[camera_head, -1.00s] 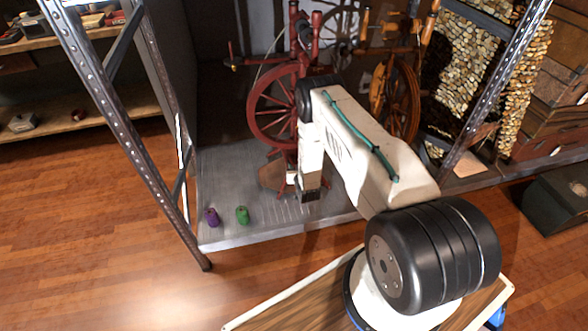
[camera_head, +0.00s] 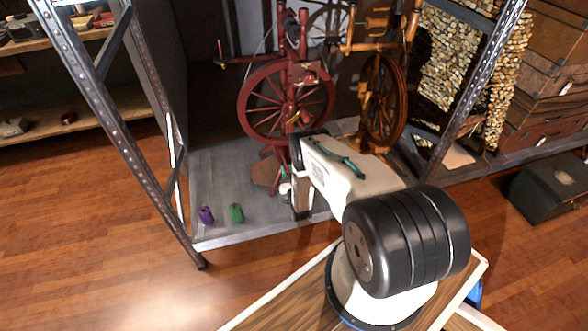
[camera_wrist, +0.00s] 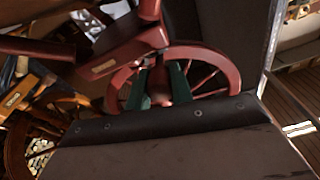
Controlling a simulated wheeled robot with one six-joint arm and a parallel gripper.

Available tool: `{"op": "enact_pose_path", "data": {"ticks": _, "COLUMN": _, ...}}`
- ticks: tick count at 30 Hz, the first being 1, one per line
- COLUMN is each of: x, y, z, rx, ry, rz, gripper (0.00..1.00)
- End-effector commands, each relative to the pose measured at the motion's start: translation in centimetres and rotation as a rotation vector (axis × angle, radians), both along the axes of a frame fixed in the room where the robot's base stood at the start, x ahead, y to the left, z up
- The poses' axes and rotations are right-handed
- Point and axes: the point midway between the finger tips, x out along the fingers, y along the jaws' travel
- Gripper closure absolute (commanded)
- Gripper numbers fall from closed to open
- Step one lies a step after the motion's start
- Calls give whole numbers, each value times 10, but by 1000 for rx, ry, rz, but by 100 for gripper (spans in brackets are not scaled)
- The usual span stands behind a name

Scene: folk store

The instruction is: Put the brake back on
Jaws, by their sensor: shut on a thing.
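A dark red spinning wheel (camera_head: 243,105) stands on the grey shelf. It also shows upside down in the wrist view (camera_wrist: 232,75). I cannot tell for sure which part is the brake. In the wrist view, the two green fingers of my gripper (camera_wrist: 158,88) are in front of the red wheel's rim and spokes. They are shut on a small reddish thing between them, mostly hidden by the gripper's dark body. In the head view, my arm reaches to the foot of the red wheel and hides the fingertips.
A brown wooden spinning wheel (camera_head: 373,105) stands just right of the red one. A purple object (camera_head: 206,215) and a green object (camera_head: 236,213) sit at the shelf's (camera_head: 222,172) front left. A metal upright (camera_head: 110,120) is on the left, another (camera_head: 480,85) on the right.

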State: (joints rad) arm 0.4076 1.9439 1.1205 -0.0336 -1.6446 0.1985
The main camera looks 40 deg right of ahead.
Motion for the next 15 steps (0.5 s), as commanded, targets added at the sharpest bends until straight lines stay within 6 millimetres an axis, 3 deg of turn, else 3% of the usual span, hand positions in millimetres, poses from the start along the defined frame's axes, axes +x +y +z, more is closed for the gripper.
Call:
{"op": "enact_pose_path", "data": {"ticks": 5, "x": 5, "y": 12, "z": -1, "rx": -9, "ry": -23, "rz": 14, "gripper": 100}}
{"op": "enact_pose_path", "data": {"ticks": 15, "x": 6, "y": 14, "z": -2, "rx": -9, "ry": -25, "rz": 15, "gripper": 100}}
